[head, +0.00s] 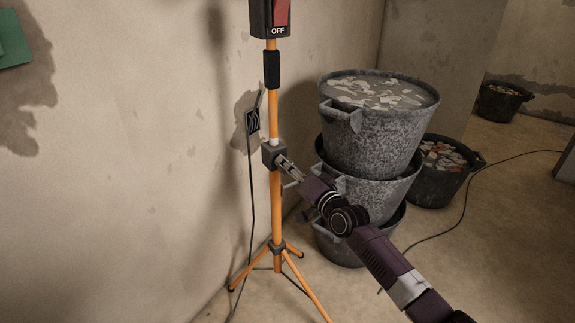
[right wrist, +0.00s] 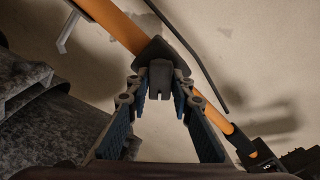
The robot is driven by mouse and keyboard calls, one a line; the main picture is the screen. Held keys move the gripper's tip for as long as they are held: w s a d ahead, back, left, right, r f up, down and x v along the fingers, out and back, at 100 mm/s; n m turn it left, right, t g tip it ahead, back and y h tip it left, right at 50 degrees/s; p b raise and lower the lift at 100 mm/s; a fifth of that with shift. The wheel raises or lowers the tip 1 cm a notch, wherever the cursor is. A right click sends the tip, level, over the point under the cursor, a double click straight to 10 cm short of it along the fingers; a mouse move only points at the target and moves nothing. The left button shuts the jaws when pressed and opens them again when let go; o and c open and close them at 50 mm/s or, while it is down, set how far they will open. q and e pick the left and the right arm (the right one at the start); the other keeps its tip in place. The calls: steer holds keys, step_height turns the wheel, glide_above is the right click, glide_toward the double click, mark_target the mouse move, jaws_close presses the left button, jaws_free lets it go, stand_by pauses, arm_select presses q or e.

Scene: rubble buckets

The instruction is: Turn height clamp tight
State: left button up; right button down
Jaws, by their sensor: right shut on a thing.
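The height clamp (head: 268,150) is a dark grey block around the orange pole (head: 275,195) of an upright tripod stand. My right gripper (head: 284,164) reaches it from the lower right and is shut on the clamp's knob side. In the right wrist view, the dark clamp (right wrist: 163,52) sits around the tilted orange pole, with its knob (right wrist: 160,78) between the blue-padded fingers of my right gripper (right wrist: 161,92). The knob is mostly hidden by the gripper in the head view. My left gripper is not in view.
A stack of grey rubble buckets (head: 375,140) stands close behind my right arm. Another rubble bucket (head: 437,185) is behind it. A box marked OFF (head: 270,18) tops the pole. Tripod legs (head: 305,288) and a black cable (head: 450,222) cross the floor. The wall is close at left.

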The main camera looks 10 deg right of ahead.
steer(key=m, duration=0.6)
steer(key=shift+f+m, duration=0.15)
steer(key=shift+m, duration=0.15)
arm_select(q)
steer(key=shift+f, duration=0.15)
arm_select(e)
steer(key=shift+m, duration=0.7)
steer(key=shift+f, duration=0.1)
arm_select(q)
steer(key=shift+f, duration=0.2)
arm_select(e)
steer(key=shift+d, duration=0.1)
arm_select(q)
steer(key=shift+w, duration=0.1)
arm_select(e)
steer(key=c, duration=1.8)
jaws_free()
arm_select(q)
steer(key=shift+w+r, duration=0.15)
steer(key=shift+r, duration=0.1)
arm_select(e)
steer(key=shift+o, duration=0.2)
